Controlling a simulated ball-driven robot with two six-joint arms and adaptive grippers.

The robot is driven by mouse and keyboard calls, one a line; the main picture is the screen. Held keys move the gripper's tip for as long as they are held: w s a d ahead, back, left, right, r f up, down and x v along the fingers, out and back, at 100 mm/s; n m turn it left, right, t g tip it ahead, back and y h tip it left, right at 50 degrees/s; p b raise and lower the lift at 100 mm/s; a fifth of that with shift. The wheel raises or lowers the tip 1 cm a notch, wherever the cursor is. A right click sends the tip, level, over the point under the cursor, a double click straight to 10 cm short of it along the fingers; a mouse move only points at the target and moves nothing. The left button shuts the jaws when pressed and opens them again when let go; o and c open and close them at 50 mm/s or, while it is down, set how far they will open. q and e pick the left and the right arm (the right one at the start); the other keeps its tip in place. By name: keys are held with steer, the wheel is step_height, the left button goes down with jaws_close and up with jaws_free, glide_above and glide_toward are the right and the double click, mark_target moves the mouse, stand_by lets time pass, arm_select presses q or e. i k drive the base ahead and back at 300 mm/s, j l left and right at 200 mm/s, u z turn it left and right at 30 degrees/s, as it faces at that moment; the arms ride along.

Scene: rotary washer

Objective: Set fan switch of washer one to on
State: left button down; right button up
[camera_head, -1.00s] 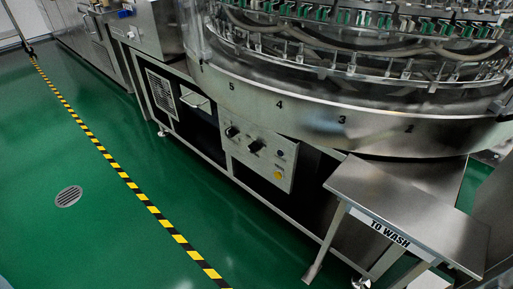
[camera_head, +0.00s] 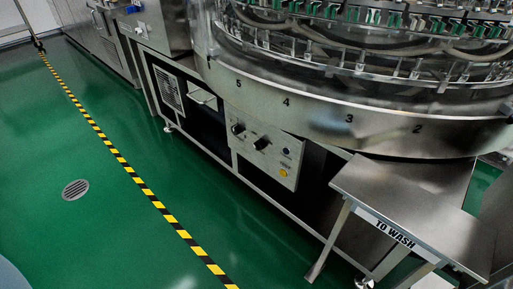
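The rotary washer (camera_head: 320,115) fills the upper right, a round steel drum with numbers on its rim. Below the rim, a grey control panel (camera_head: 265,150) is set in the frame. It carries two black knobs (camera_head: 261,143), (camera_head: 238,128), a small dark button and a yellow button (camera_head: 283,173). Labels on the panel are too small to read, so I cannot tell which knob is the fan switch or how it is set. Neither of my grippers shows in the head view.
A steel table marked "TO WASH" (camera_head: 430,205) stands at the right, in front of the washer. Green floor (camera_head: 130,220) lies open at the left, with a yellow-black stripe (camera_head: 135,175) and a round drain (camera_head: 76,189). A vented panel (camera_head: 168,88) is left of the controls.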

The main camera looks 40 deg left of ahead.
mark_target(259, 144)
steer(key=j+z, duration=0.1)
steer(key=j, duration=1.3)
